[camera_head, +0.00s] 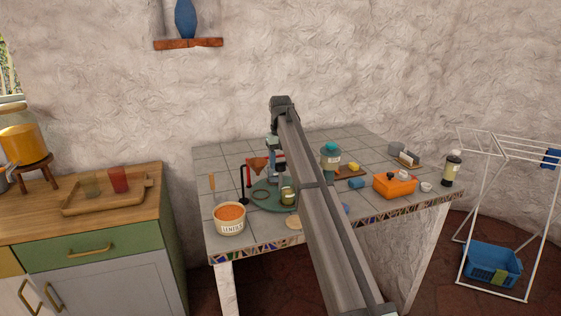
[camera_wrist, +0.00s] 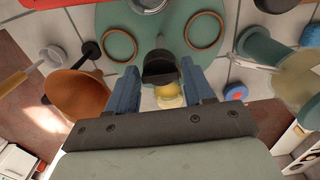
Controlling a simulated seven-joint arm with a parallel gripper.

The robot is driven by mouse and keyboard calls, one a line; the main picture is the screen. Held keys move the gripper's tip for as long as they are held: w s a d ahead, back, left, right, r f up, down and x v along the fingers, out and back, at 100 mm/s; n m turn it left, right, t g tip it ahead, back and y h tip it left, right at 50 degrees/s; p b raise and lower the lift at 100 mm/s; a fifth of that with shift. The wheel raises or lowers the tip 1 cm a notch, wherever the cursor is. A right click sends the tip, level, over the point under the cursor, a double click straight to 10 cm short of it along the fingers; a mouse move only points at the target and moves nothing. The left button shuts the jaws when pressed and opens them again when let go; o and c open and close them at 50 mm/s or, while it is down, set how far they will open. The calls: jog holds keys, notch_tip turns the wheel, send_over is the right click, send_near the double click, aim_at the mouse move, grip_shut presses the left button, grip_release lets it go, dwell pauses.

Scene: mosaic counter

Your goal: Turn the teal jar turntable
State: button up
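The teal turntable (camera_head: 266,203) is a round disc on the tiled counter, partly hidden by my arm. In the wrist view its disc (camera_wrist: 165,25) lies beyond the fingers, with two brown-rimmed rings and a jar on it. A black knob-like piece (camera_wrist: 160,66) stands at its near edge, in line with the gap between my fingers. A yellowish rounded thing (camera_wrist: 169,96) shows behind that piece. My gripper (camera_wrist: 160,80) has its two blue fingers apart, one on each side of the black piece. Whether they touch it is unclear.
An orange funnel (camera_wrist: 82,95) stands close left of my fingers. A teal-lidded container (camera_head: 330,158), an orange box (camera_head: 394,184) and a blue piece (camera_head: 356,183) are to the right. A lentil tub (camera_head: 229,220) sits at the counter's front left.

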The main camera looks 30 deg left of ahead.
jog(key=shift+o, duration=1.3)
jog(key=shift+n, duration=0.3)
